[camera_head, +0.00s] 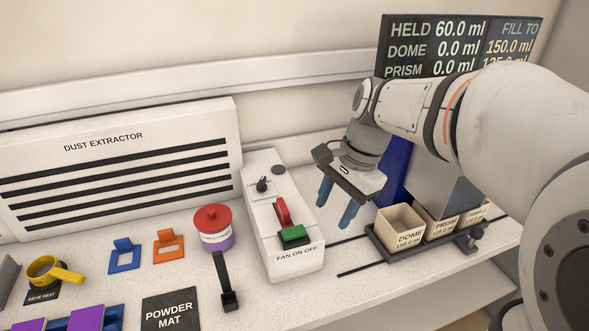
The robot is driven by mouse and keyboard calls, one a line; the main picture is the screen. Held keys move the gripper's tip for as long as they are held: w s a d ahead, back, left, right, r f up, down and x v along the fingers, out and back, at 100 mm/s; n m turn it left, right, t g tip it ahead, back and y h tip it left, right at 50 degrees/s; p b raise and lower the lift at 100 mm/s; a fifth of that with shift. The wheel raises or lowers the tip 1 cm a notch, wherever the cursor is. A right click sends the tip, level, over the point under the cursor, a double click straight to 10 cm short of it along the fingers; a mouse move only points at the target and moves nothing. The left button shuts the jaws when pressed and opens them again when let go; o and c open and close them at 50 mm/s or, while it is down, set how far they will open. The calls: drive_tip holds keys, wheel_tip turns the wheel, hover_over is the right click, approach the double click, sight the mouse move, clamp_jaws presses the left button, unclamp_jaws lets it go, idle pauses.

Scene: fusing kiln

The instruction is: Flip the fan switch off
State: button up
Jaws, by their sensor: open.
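The fan switch is on a white box (290,258) labelled "FAN ON OFF", standing on the counter in the middle of the view. A raised red part (282,212) sits just behind a green part (292,234) on its sloping top. I cannot tell from this view which way the switch is set. A small dark lever (262,185) and a dark round spot (279,170) are further back on the box. My gripper (337,206) is open and empty, with its blue fingers pointing down to the right of the box, apart from the switch.
Bins labelled "DOME" (404,240) and "PRISM" stand close to the right of my gripper. A red-lidded jar (213,228) and a black upright holder (227,285) stand left of the box. The dust extractor (120,165) is behind.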

sight(302, 229)
drive_tip(key=w+a+f+m, duration=0.1)
drive_tip(key=f, duration=0.1)
drive_tip(key=w+a+f+m+y, duration=0.1)
drive_tip(key=a+f, duration=0.1)
drive_tip(key=w+a+f+m+g, duration=0.1)
drive_tip(key=a+f+m, duration=0.1)
drive_tip(key=f, duration=0.1)
drive_tip(key=shift+w+b, duration=0.15)
drive_tip(key=shift+b, duration=0.25)
